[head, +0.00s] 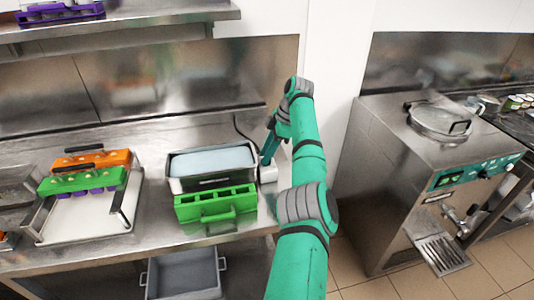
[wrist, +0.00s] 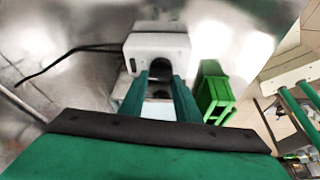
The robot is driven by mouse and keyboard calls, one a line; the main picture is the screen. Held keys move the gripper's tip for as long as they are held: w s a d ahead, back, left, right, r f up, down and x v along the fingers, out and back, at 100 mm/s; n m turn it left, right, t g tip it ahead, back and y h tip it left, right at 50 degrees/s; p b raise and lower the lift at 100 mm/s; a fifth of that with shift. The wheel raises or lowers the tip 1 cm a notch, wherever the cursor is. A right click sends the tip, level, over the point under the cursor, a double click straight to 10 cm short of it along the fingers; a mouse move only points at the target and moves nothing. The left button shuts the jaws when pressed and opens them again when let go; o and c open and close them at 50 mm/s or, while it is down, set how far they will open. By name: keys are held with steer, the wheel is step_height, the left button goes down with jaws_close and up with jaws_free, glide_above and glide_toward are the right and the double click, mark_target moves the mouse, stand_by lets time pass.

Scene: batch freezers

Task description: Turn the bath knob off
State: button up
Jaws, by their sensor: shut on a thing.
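The bath (head: 212,182) is a metal tank of pale blue liquid on the steel counter. A white control box (head: 268,174) sits at its right end, partly hidden by my arm. In the wrist view the white box (wrist: 158,42) is straight ahead, with a dark round knob (wrist: 160,68) on its face. My gripper (wrist: 160,77) has its two green fingers on either side of the knob and is shut on it. In the head view my gripper (head: 267,156) reaches down to the box. The knob's setting cannot be read.
A green mold (head: 216,204) stands against the bath's front; it also shows in the wrist view (wrist: 214,92). A black cable (wrist: 65,58) runs from the box. A framed tray (head: 85,222) with orange and green molds is at left. A steel machine (head: 385,170) stands right, across a floor gap.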

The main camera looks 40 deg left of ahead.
steer(key=shift+w+d+n+h, duration=0.1)
steer(key=shift+n+h, duration=0.2)
steer(key=shift+n, duration=0.5)
steer(key=o, duration=0.8)
steer(key=shift+g, duration=0.3)
